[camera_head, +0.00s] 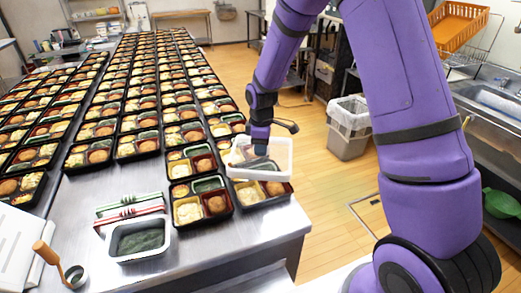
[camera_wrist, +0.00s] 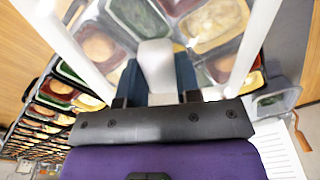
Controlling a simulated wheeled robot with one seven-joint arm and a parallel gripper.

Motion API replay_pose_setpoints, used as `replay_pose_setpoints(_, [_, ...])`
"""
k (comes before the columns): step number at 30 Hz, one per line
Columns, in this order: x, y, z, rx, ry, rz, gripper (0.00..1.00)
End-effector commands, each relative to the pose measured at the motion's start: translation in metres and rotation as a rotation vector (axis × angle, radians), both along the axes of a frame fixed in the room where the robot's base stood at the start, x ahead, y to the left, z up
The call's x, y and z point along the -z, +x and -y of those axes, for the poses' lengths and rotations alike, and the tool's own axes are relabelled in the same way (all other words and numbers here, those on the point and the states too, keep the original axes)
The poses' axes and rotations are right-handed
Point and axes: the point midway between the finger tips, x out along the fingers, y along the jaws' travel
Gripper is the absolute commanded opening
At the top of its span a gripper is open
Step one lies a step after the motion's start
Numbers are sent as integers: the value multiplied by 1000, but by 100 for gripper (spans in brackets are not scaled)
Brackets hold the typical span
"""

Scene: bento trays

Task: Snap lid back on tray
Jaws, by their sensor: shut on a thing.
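A clear lid with a white rim (camera_head: 276,176) hangs at the front right corner of the steel table. My gripper (camera_head: 261,148) is shut on the lid near its middle. In the wrist view a pale grip piece (camera_wrist: 157,66) of the lid stands between my dark fingers, and the lid's white edge (camera_wrist: 245,50) crosses the picture. A black bento tray (camera_head: 262,205) with food in its compartments lies below the lid, partly hidden by it. The lid looks raised above the tray; I cannot tell the exact gap.
Rows of filled, open trays (camera_head: 208,217) cover the table to the left and back. A metal pan of dark green food (camera_head: 140,238), tongs (camera_head: 130,212) and a ladle (camera_head: 75,275) are at the front left. A grey bin (camera_head: 348,140) stands on the floor.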

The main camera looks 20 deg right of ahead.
Motion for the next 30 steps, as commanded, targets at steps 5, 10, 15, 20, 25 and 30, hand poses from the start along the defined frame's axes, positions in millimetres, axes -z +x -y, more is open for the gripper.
replay_pose_setpoints(5, [-7, -18, -13, -305, -1, 1, 10])
replay_pose_setpoints(10, [-9, -26, -18, -458, -2, 1, 10])
replay_pose_setpoints(15, [-6, -28, -19, -495, -2, 1, 10])
replay_pose_setpoints(20, [4, -28, -19, -494, -1, -1, 10])
replay_pose_setpoints(25, [19, -28, -19, -493, -1, -1, 10])
replay_pose_setpoints(30, [33, -28, -19, -492, -2, 0, 10])
